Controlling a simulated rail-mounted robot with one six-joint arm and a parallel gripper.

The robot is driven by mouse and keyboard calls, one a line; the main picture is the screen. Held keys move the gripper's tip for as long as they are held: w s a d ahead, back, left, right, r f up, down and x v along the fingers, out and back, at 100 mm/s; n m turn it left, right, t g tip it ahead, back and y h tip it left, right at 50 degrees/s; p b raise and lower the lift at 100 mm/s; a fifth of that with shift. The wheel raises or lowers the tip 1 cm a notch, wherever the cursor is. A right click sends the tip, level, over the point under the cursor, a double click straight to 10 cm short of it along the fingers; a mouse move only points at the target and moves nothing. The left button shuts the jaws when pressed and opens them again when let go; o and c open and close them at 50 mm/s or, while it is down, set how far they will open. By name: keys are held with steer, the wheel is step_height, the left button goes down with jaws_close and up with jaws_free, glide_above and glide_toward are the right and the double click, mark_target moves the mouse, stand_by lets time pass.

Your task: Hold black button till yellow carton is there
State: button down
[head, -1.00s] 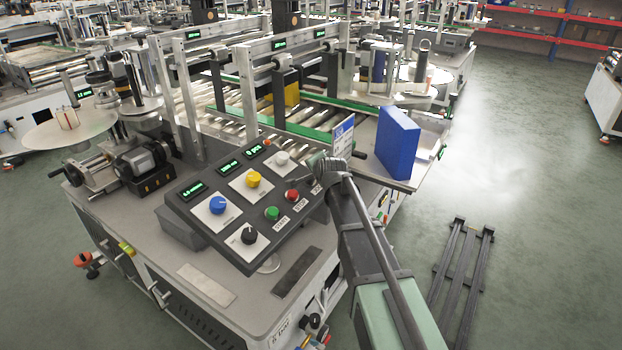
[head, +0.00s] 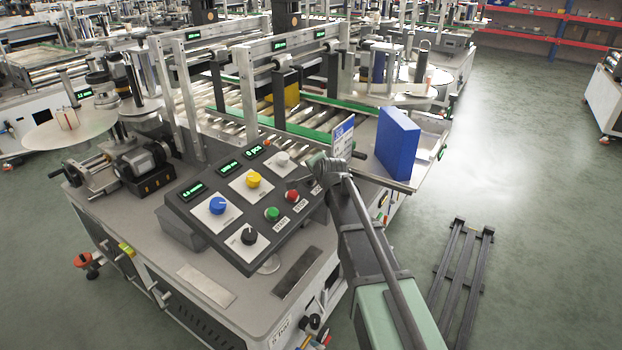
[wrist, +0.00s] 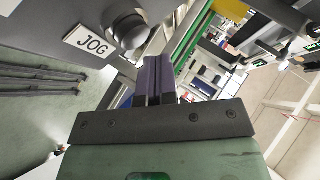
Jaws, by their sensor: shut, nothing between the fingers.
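The black button shows large in the wrist view (wrist: 128,30), dark and round beside a white JOG label (wrist: 90,40). In the head view, my arm's end mostly hides that corner of the panel. My gripper (wrist: 158,62) is shut and empty, its fingertips close to the button; I cannot tell whether they touch it. In the head view my gripper (head: 324,182) is at the panel's right end. The yellow carton (head: 291,94) is on the roller conveyor behind the green rail, partly hidden by posts. A yellow patch also shows at the top of the wrist view.
The control panel (head: 205,232) carries blue (head: 217,205), yellow (head: 253,180) and black (head: 249,236) knobs, a green button (head: 272,213) and a red button (head: 292,195). A blue box (head: 397,143) stands upright on the outfeed plate. Floor at right is mostly open.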

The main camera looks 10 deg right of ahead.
steer(key=shift+f, duration=0.1)
stand_by(0.4)
steer(key=shift+w+a+f+b, duration=0.1)
steer(key=shift+f+b, duration=0.25)
steer(key=shift+b, duration=0.1)
steer(key=shift+w+a+f+b, duration=0.1)
steer(key=shift+a+f+b, duration=0.05)
steer(key=shift+f+b, duration=0.3)
stand_by(0.5)
steer(key=shift+r, duration=0.15)
stand_by(5.4)
steer(key=shift+s+d+r+p, duration=0.2)
steer(key=shift+d+r+p, duration=0.05)
steer(key=shift+r+p, duration=0.6)
steer(key=shift+f, duration=0.15)
